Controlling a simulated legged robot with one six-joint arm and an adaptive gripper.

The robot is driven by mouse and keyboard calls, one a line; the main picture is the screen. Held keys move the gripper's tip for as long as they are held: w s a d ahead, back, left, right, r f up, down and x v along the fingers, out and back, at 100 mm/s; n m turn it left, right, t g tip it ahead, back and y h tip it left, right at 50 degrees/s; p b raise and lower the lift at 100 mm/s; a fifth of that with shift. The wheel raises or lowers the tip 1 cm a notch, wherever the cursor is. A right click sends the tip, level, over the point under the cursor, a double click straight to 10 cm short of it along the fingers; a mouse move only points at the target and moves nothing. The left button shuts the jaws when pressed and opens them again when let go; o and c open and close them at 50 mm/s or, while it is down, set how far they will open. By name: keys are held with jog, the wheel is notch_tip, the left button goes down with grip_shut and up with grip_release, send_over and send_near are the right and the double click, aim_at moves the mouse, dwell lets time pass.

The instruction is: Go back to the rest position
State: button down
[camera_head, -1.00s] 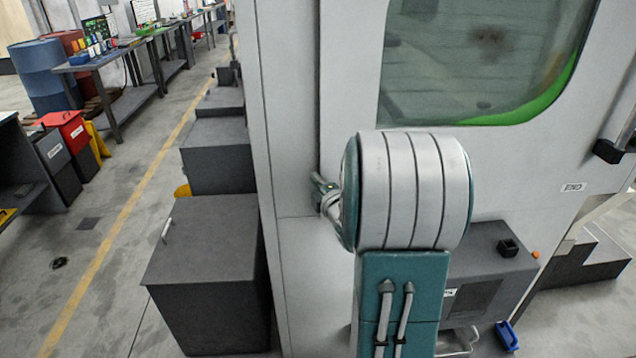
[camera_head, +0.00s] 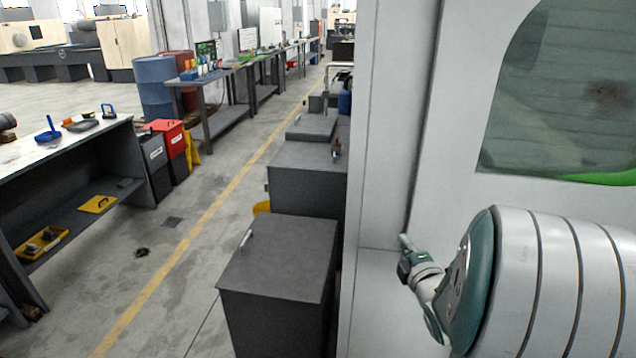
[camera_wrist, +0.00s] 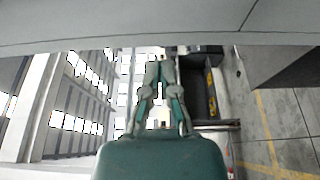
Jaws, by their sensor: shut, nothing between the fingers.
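In the head view my gripper (camera_head: 404,243) sticks out to the left of my large rounded arm joint at the lower right. It is in front of the pale grey machine wall. The wrist view shows its two fingers (camera_wrist: 160,66) with tips together and nothing between them. A blue barrel (camera_head: 154,88) and a red barrel (camera_head: 180,68) stand far off at the upper left of the head view, well away from my gripper.
The tall machine cabinet (camera_head: 385,120) fills the right side, close to my arm. Dark grey boxes (camera_head: 278,255) line its left side. A workbench (camera_head: 60,152) with tools is at the left, beside red and black bins (camera_head: 170,138).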

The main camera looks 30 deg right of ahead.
jog(key=a+r+m+g, duration=0.3)
jog(key=a+m+g, duration=0.3)
jog(key=a+m, duration=0.45)
jog(key=s+a+m+g+y, duration=0.4)
jog(key=s+a+g+y, duration=0.1)
jog(key=s+a, duration=0.9)
jog(key=shift+s+a+f+g, duration=0.2)
jog(key=shift+s+a+g, duration=0.2)
jog(key=shift+a, duration=0.7)
jog(key=shift+d, duration=0.1)
